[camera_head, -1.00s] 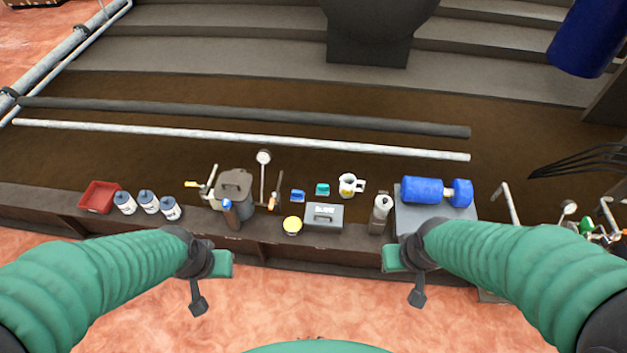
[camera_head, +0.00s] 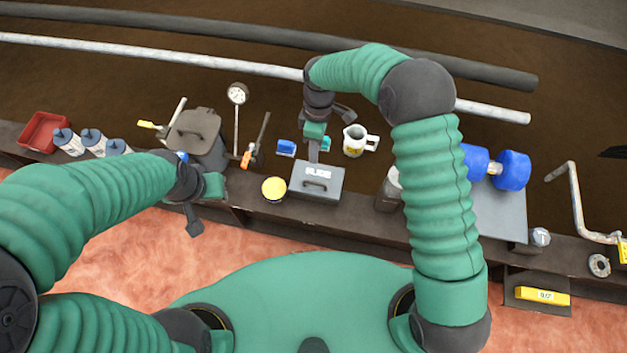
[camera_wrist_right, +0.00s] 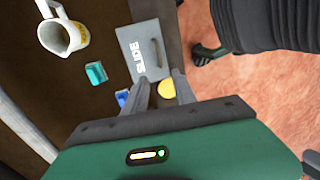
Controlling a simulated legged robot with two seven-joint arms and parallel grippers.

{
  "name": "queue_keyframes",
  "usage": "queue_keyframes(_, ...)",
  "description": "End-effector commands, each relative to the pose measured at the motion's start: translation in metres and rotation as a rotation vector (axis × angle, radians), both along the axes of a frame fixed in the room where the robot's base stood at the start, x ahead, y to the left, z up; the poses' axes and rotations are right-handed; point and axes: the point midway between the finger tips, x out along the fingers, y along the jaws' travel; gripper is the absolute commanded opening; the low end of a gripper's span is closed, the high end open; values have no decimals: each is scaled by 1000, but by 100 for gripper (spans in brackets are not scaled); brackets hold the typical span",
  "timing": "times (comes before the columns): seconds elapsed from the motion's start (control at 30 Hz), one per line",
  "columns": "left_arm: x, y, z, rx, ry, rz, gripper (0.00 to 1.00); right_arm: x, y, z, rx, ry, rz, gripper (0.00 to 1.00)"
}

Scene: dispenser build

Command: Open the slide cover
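The slide cover (camera_head: 317,183) is a grey box-like piece marked "SLIDE" with a dark handle (camera_head: 315,186) on its near side. It sits on the dark bench ledge and looks closed. It also shows in the right wrist view (camera_wrist_right: 135,60), with the handle at its right edge. My right gripper (camera_head: 314,158) is above the cover's far edge, pointing down. In the wrist view its two fingers (camera_wrist_right: 160,82) are apart with nothing held; contact with the cover cannot be told. My left gripper (camera_head: 199,212) hangs before the ledge, away from the cover; its finger state is unclear.
A yellow-topped round item (camera_head: 273,189) is just left of the cover. Blue (camera_head: 286,148) and teal (camera_wrist_right: 96,72) blocks and a white jug (camera_head: 354,140) stand behind it. A lidded grey bin (camera_head: 196,135) stands left, a blue roller (camera_head: 510,170) right.

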Motion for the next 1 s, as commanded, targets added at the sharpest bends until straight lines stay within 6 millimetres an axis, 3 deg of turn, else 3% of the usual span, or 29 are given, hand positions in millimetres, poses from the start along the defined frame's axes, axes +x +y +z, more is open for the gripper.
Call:
queue_keyframes(0.03, 0, 0, -9, 0, 0, 0, 36, -3, 0, -18, -1, 4, 0, 32)
queue_keyframes(0.3, 0, 0, -32, 0, 1, 0, 36, -16, 4, -89, -2, 4, -1, 32)
queue_keyframes(0.5, 0, 0, -44, 0, 1, 0, 36, -23, 7, -127, -2, 2, -3, 32)
queue_keyframes(0.63, 0, 0, -46, 0, 1, 0, 36, -24, 7, -136, -1, 0, -3, 32)
queue_keyframes(0.9, 0, 0, -46, 0, 1, 0, 36, -25, 7, -137, -1, 0, -4, 32)
queue_keyframes(1.0, 0, 0, -46, 0, 1, 0, 36, -25, 7, -137, -1, 0, -4, 19)
